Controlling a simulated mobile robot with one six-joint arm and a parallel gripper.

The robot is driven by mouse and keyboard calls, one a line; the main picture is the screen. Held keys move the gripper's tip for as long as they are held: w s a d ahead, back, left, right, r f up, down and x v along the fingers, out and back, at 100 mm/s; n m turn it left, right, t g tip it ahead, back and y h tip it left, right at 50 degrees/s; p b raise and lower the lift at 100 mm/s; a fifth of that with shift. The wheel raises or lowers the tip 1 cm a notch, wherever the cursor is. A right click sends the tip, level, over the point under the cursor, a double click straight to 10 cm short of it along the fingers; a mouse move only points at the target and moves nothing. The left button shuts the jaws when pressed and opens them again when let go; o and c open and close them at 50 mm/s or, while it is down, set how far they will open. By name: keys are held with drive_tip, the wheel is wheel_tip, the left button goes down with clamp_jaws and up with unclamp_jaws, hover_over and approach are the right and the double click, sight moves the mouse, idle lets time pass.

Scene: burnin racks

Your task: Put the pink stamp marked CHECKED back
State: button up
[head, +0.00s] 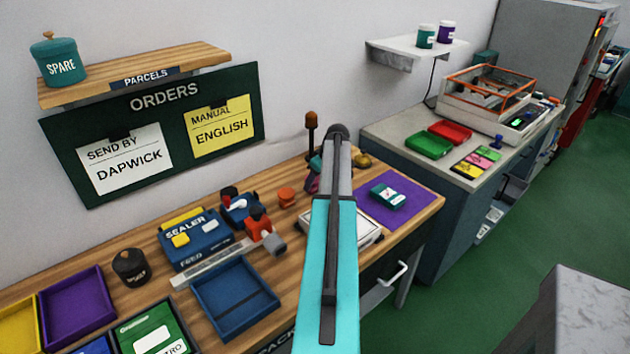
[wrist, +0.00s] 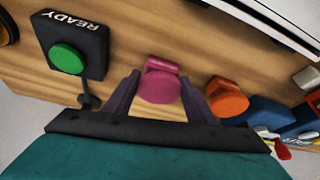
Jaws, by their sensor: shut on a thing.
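The pink stamp (wrist: 162,88) stands on the wooden bench in the wrist view, with a round pink top. My gripper (wrist: 160,98) is shut on it, one dark finger at each side. No CHECKED marking can be read from here. In the head view a small pink patch (head: 312,184) shows just left of my arm, which hides most of that spot and my fingers.
An orange stamp (wrist: 227,97) stands close to the right, with a blue one (wrist: 268,112) beyond it. A black READY box (wrist: 72,45) with a green button is at the left. A purple mat (head: 406,212) lies right of my arm.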

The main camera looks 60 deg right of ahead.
drive_tip(key=shift+f, duration=0.2)
drive_tip(key=o, duration=0.8)
drive_tip(key=shift+o, duration=0.2)
drive_tip(key=shift+r, duration=0.1)
drive_tip(key=b+v, duration=0.2)
drive_tip(key=v, duration=1)
drive_tip(key=shift+b, duration=0.3)
drive_tip(key=shift+r, duration=0.1)
